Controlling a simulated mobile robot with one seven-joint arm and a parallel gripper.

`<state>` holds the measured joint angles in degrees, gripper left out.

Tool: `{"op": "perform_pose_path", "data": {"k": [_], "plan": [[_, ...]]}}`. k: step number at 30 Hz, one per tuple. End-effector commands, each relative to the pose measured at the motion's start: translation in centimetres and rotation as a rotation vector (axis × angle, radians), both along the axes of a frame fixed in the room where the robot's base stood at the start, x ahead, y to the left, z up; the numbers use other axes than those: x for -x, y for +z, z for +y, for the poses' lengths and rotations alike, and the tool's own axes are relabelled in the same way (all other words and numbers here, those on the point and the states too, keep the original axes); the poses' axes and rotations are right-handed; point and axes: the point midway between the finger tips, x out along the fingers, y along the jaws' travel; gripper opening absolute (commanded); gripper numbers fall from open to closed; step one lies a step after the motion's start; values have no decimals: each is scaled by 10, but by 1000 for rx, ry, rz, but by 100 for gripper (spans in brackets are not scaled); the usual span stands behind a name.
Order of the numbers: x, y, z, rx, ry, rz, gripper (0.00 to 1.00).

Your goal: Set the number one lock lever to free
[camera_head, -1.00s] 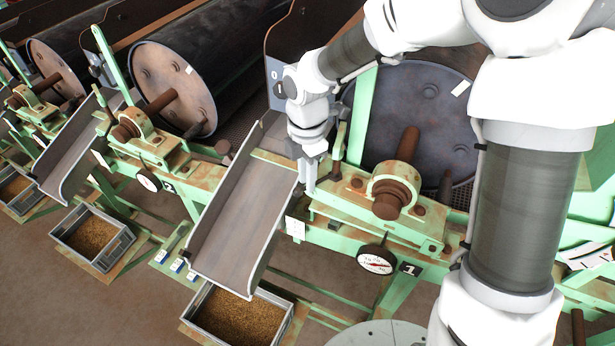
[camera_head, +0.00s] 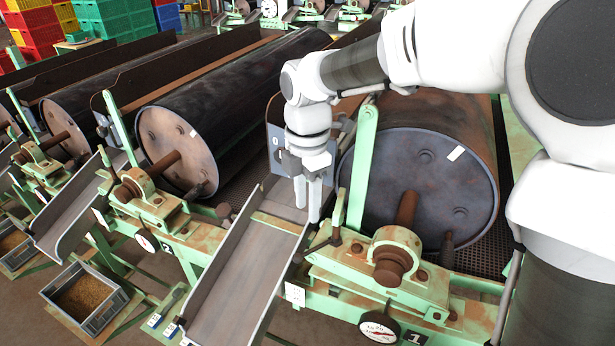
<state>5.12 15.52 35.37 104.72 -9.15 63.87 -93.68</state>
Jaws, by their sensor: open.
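The number one drum sorter has a dark drum (camera_head: 417,185) and a plate marked 1 (camera_head: 414,337). A short upright lever (camera_head: 338,213) stands on its green frame, left of the bearing block (camera_head: 397,253). A taller flat green bar (camera_head: 363,160) rises just behind it. I cannot tell for sure which is the lock lever, and I can read no lock or free marking. My gripper (camera_head: 308,203) points down with open, empty fingers, just left of the short lever and above the chute's upper end. A small gap shows between the fingers and the lever.
A sloping metal chute (camera_head: 243,283) lies below and left of my gripper. A round dial (camera_head: 379,327) sits on the frame front. The number two sorter's drum (camera_head: 177,150) is to the left. A grain bin (camera_head: 84,290) stands on the floor.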

Motion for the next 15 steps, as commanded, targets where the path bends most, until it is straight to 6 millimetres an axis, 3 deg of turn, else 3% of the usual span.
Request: {"op": "perform_pose_path", "data": {"k": [6, 15], "plan": [[-2, 41, 0, -2, -1, -4, 42], [-1, 58, 0, 0, 0, 0, 42]]}}
